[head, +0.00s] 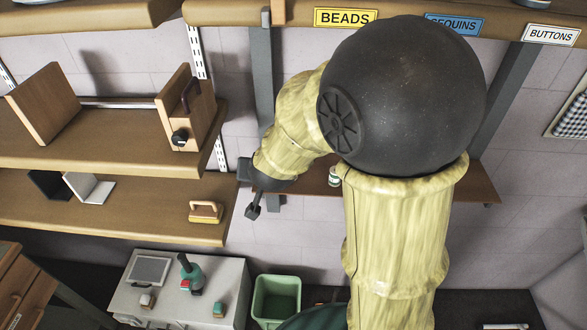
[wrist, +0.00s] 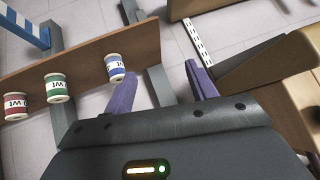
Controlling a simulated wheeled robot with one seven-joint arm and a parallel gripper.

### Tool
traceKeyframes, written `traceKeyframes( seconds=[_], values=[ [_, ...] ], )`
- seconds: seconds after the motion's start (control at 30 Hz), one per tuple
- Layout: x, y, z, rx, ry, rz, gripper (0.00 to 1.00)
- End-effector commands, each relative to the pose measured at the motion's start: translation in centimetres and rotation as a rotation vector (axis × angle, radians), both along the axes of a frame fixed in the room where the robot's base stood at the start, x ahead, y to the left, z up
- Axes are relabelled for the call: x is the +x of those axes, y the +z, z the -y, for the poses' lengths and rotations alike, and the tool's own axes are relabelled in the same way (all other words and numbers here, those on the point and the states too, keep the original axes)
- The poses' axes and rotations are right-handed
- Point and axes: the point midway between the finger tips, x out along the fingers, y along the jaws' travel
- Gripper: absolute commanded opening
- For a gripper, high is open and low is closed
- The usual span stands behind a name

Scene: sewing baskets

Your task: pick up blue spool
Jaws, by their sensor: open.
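The blue spool (wrist: 115,68) has white ends and stands at the end of a row on a wooden shelf (wrist: 128,43) in the wrist view. A green spool (wrist: 56,88) and a red spool (wrist: 16,106) stand further left in that row. My gripper's purple fingers (wrist: 164,68) are spread with nothing between them. The blue spool is outside them, just beyond the left finger's tip, and appears apart from it. In the head view my gripper (head: 254,206) hangs left of the shelf (head: 478,182). One spool (head: 335,177) shows there; my arm hides the others.
A grey upright (head: 262,80) runs behind my arm. Below are a white cabinet (head: 232,275) with several items and a green bin (head: 277,300).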

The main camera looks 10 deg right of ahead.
Motion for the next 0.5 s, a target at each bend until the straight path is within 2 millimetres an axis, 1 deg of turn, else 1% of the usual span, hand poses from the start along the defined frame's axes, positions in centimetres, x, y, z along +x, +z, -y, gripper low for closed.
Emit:
traceKeyframes(
  seconds=[0.03, 0.1, 0.2, 0.27, 0.37, 0.47, 0.5],
  values=[
    [1.1, 0.7, -1.0, 0.000, -0.035, 0.044, 0.57],
    [2.3, 1.4, -1.6, -0.007, -0.103, 0.101, 0.57],
    [3.3, 2.2, -2.1, -0.030, -0.211, 0.166, 0.57],
    [3.6, 2.6, -2.4, -0.053, -0.278, 0.196, 0.57],
    [3.3, 3.0, -2.6, -0.104, -0.395, 0.228, 0.57],
    [2.2, 3.2, -2.9, -0.171, -0.512, 0.239, 0.57],
    [1.5, 3.2, -3.1, -0.201, -0.558, 0.237, 0.57]
  ],
)
